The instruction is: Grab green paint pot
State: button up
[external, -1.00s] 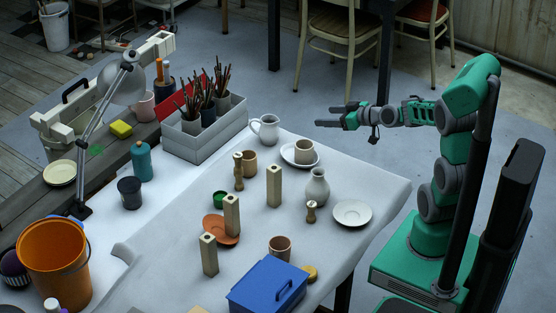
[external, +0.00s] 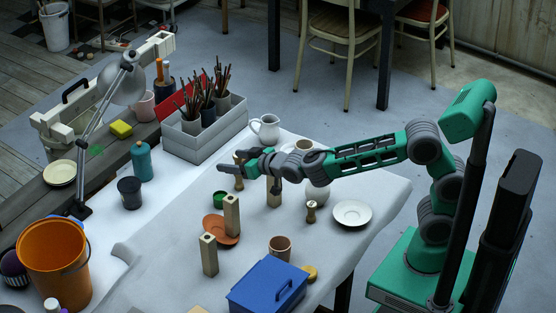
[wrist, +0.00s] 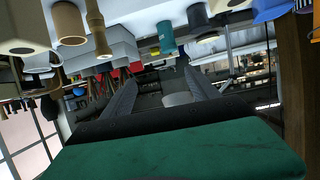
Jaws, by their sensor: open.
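The green paint pot (external: 220,200) is a small, short pot standing on the sheet-covered table in the external view, just behind the orange-brown saucer. My gripper (external: 230,161) is open and empty. It hangs over the table with its fingers pointing left, above and behind the pot in the picture, apart from it. In the wrist view both dark fingers of my gripper (wrist: 162,92) are spread, with nothing between them. I cannot make out the green pot in the wrist view.
Square wooden posts (external: 231,215) stand beside the pot, one on the saucer (external: 211,224). My arm passes over a tan cup, a post and a vase, partly hiding them. A white jug (external: 265,130) and grey brush box (external: 200,147) stand behind. Clear table lies left of the pot.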

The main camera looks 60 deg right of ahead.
send_near(216, 195)
jog(key=shift+w+d+r, duration=0.15)
jog(key=shift+w+r, duration=0.05)
jog(key=x, duration=0.7)
jog(key=shift+w+a+f, duration=0.15)
jog(key=shift+a+f, duration=0.05)
jog(key=shift+f, duration=0.25)
jog(key=shift+r, duration=0.1)
jog(key=c, duration=1.5)
jog(key=shift+o, duration=0.2)
